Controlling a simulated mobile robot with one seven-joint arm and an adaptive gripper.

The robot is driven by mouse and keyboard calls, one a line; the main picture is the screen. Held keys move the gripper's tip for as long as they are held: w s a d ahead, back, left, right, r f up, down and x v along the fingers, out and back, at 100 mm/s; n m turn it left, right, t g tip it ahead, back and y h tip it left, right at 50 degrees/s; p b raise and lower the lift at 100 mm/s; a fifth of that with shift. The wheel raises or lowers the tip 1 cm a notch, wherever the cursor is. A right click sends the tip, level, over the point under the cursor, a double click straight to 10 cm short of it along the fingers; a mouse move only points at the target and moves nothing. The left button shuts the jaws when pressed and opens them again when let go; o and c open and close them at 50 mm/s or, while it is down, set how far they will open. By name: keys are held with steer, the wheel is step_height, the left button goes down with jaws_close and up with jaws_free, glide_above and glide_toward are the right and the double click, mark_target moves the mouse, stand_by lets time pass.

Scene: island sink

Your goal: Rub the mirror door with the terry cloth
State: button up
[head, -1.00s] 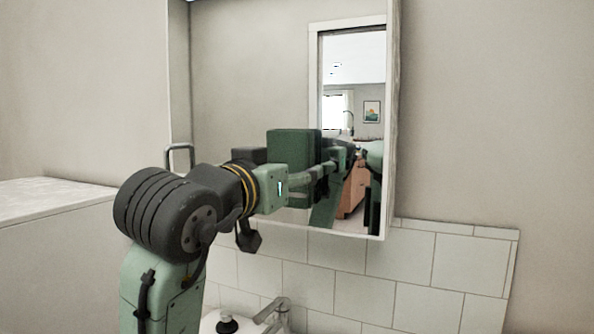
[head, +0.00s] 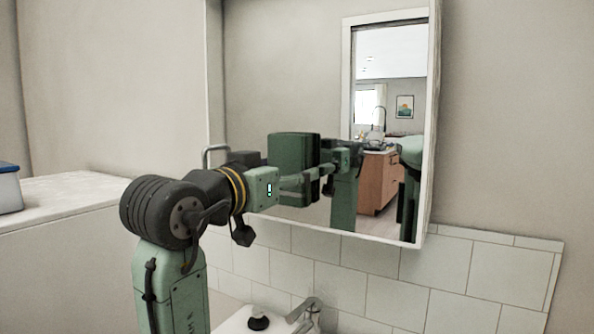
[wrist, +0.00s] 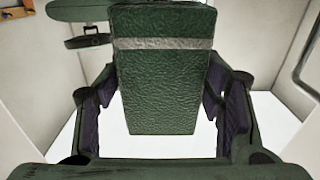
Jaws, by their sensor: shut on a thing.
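The mirror door (head: 285,60) hangs on the wall ahead and fills the upper middle of the head view. It reflects my arm and a room. The terry cloth (head: 288,160) is a dark green block in front of its lower part; the wrist view shows the textured green cloth (wrist: 160,85) with a pale grey stripe. My gripper (head: 300,180) is shut on the cloth; in the wrist view its fingers (wrist: 160,108) stand on both sides of it. The cloth is at or very near the glass; I cannot tell whether they touch.
Below are white tiles (head: 395,300), a tap (head: 307,310) and a dark knob (head: 258,323) at the sink. A pale counter (head: 70,203) at left holds a blue-lidded box (head: 9,188).

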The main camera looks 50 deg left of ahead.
steer(key=shift+s, duration=0.1)
steer(key=shift+v, duration=2.95)
steer(key=shift+s, duration=0.1)
steer(key=shift+b+v, duration=0.3)
steer(key=shift+v, duration=1.1)
